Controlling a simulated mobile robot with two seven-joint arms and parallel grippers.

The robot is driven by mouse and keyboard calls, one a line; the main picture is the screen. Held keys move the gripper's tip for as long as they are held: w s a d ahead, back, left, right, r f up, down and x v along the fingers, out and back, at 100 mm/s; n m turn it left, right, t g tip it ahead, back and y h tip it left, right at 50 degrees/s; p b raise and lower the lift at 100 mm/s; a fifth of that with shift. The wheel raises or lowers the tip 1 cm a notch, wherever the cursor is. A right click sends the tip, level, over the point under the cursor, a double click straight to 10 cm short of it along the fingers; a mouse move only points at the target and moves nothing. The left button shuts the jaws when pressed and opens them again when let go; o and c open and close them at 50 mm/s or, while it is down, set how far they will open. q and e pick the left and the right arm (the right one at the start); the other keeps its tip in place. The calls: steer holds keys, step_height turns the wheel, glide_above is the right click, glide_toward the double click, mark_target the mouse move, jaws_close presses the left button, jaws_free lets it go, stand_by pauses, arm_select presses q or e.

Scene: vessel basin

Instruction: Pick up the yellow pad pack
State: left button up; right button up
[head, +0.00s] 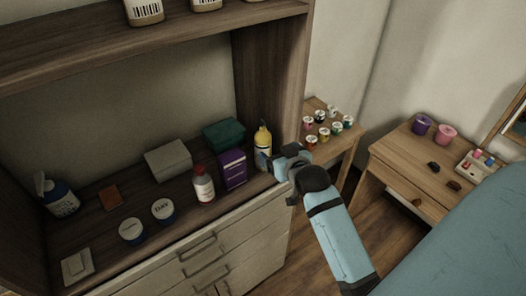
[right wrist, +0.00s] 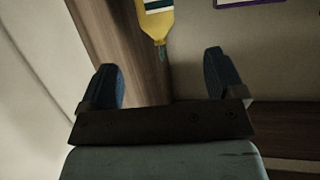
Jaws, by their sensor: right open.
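The one clearly yellow thing is a bottle-shaped container (head: 262,140) with a pale label, standing at the right end of the cabinet's counter. I cannot make out a separate yellow pad pack. In the right wrist view the yellow container (right wrist: 155,22) shows at the top centre, nozzle end toward my fingers. My right gripper (head: 276,158) is just in front of it in the head view, partly covering its lower part. In the wrist view the right gripper (right wrist: 160,76) is open, with nothing between its fingers. My left gripper is not in view.
A purple box (head: 232,168) stands close left of the yellow container, with a white red-capped bottle (head: 203,184) beside it. A green box (head: 224,133) and a grey box (head: 168,159) stand behind. The cabinet's side panel (head: 270,80) rises close by on the right.

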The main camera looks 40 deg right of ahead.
mark_target(267, 143)
steer(key=p+x, duration=0.1)
steer(key=x, duration=0.6)
steer(key=shift+w+d+f, duration=0.1)
steer(key=shift+w, duration=0.1)
steer(key=shift+x, duration=0.85)
steer(key=w+f, duration=0.1)
steer(key=w+d+f+p, duration=0.1)
steer(key=w, duration=0.1)
steer(key=shift+w+d+f, duration=0.15)
steer(key=shift+w+d, duration=0.05)
steer(key=shift+w, duration=0.1)
steer(key=shift+c, duration=0.7)
steer(key=c, duration=0.9)
